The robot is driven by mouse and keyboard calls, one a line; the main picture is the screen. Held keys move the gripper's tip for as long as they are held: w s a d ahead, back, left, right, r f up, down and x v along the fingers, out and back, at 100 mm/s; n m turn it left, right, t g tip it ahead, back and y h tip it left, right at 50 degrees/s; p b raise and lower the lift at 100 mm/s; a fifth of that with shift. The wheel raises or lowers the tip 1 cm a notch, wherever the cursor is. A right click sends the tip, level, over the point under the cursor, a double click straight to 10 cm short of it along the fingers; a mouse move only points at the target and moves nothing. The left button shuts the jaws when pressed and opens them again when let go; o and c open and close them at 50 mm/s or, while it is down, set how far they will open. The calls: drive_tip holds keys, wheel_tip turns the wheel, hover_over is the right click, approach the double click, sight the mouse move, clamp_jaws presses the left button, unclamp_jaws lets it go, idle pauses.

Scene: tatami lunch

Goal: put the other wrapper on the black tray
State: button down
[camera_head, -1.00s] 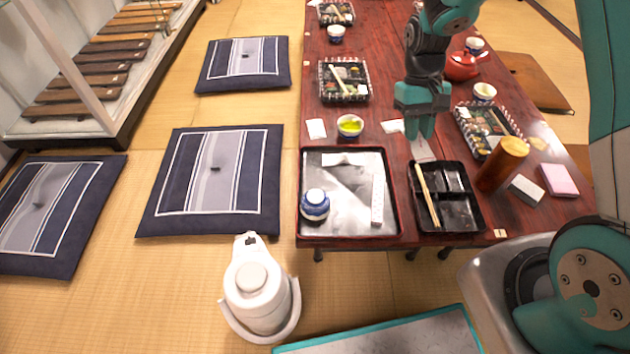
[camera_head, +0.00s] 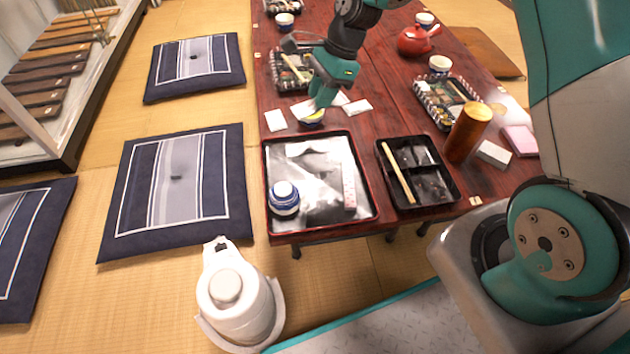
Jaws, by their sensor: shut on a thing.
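The black tray (camera_head: 366,205) lies at the table's near left end, with a shiny, reflective inside. A blue-and-white lidded jar (camera_head: 284,196) stands at its left, and a pale, narrow strip (camera_head: 350,190) lies at its right. A whitish patch near its far edge may be a wrapper or glare. My gripper (camera_head: 318,101) is above the small bowl (camera_head: 312,119), beyond the tray's far edge. It is shut on a thin white wrapper (camera_head: 301,109), which shows left of the fingers and is partly hidden by them.
White paper pieces lie beside the bowl, one left (camera_head: 275,120) and one right (camera_head: 357,107). A divided black box (camera_head: 432,204) with chopsticks sits right of the tray. A wooden cylinder (camera_head: 468,133) stands farther right. A patterned food box (camera_head: 293,70) is behind my gripper.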

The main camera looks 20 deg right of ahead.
sight(308, 163)
drive_tip(key=m, duration=0.1)
drive_tip(key=w+a+m+t, duration=0.1)
drive_tip(key=m, duration=0.1)
drive_tip(key=shift+a, duration=0.15)
wheel_tip(308, 163, down, 20)
drive_tip(key=b, duration=0.9)
drive_tip(key=shift+w+b, duration=0.1)
drive_tip(key=shift+b, duration=0.3)
drive_tip(key=shift+r, duration=0.15)
drive_tip(key=c, duration=1)
unclamp_jaws()
